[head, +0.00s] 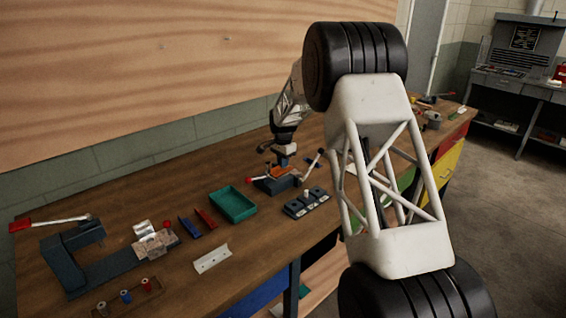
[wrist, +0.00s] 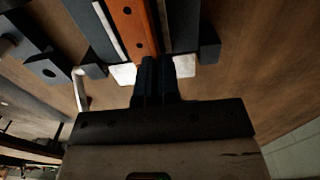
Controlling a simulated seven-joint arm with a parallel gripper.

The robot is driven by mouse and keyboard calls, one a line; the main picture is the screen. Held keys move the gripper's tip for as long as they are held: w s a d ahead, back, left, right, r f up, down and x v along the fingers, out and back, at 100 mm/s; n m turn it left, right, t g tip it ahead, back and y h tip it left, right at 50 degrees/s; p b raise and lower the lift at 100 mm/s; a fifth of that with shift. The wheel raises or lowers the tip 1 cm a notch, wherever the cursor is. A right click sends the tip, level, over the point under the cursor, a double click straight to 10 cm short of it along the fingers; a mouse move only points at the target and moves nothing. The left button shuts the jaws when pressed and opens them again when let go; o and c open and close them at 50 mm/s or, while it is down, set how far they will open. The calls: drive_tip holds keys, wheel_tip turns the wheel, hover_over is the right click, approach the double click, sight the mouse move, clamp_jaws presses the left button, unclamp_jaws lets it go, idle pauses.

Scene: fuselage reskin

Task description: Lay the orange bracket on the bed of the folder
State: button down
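The orange bracket (head: 280,172) is at the top of the blue-grey folder (head: 275,186) in the head view. In the wrist view the bracket (wrist: 132,22) runs lengthwise between the folder's dark bars (wrist: 183,22), with holes in its face. My gripper (head: 283,162) is directly above the folder, pointing down. In the wrist view its fingers (wrist: 156,66) are close together at the bracket's near end, apparently pinching its upright edge. Their tips hide that end. I cannot tell whether the bracket touches the bed.
A green tray (head: 233,206) lies left of the folder, and a dark block with several pegs (head: 307,203) stands in front. A red-handled lever (head: 252,180) sticks out left of the folder.

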drive_tip(key=shift+f, duration=0.2)
drive_tip(key=c, duration=1.3)
unclamp_jaws()
drive_tip(key=shift+o, duration=0.2)
drive_tip(key=shift+r, duration=0.1)
drive_tip(key=shift+r, duration=3.8)
